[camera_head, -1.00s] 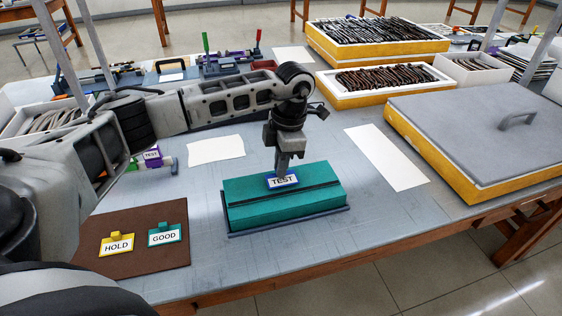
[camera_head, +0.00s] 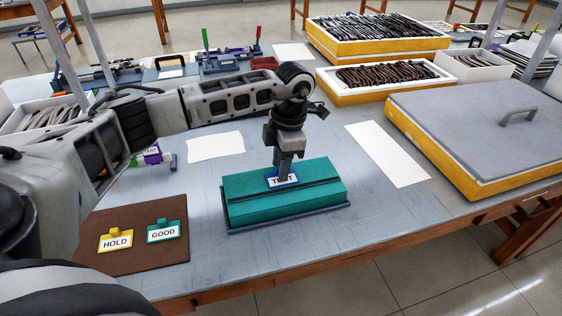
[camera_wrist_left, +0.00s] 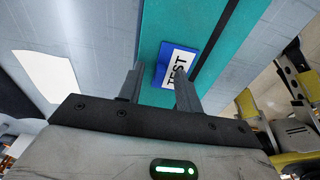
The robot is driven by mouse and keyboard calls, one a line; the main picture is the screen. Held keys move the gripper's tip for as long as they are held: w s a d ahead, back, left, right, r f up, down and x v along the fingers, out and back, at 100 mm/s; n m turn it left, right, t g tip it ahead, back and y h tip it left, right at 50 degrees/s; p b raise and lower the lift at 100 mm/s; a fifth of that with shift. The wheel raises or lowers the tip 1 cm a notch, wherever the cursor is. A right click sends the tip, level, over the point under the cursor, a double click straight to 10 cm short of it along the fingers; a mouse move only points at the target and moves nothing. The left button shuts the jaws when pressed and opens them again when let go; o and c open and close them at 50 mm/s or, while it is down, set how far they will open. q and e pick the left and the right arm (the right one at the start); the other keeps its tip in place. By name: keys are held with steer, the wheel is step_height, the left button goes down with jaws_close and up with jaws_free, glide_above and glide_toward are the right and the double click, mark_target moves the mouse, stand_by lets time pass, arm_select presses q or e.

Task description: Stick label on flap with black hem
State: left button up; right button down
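A teal case (camera_head: 250,209) lies on a dark tray on the table, with a black strip (camera_head: 318,190) along its top. The blue-framed TEST label (camera_head: 293,180) rests on the top, on the far side of that strip. It also shows in the left wrist view (camera_wrist_left: 183,62), beside the black strip (camera_wrist_left: 215,45) and seemingly flat on the teal surface. My left gripper (camera_wrist_left: 161,78) is open, its fingers apart on either side of the label's blue tab. In the head view the left gripper (camera_head: 282,178) hides part of the label's text. My right gripper is out of view.
A brown mat (camera_head: 140,265) at the front left holds a yellow HOLD label (camera_head: 115,242) and a teal GOOD label (camera_head: 163,232). White sheets (camera_head: 215,147) (camera_head: 387,153) lie behind and right of the case. A grey-lidded yellow box (camera_head: 470,125) stands at right.

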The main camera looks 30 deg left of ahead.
arm_select(q)
step_height(320, 180, up, 7)
steer(key=p, duration=0.4)
steer(key=shift+w+d+p, duration=0.3)
steer(key=shift+w+p, duration=0.05)
stand_by(0.5)
stand_by(0.4)
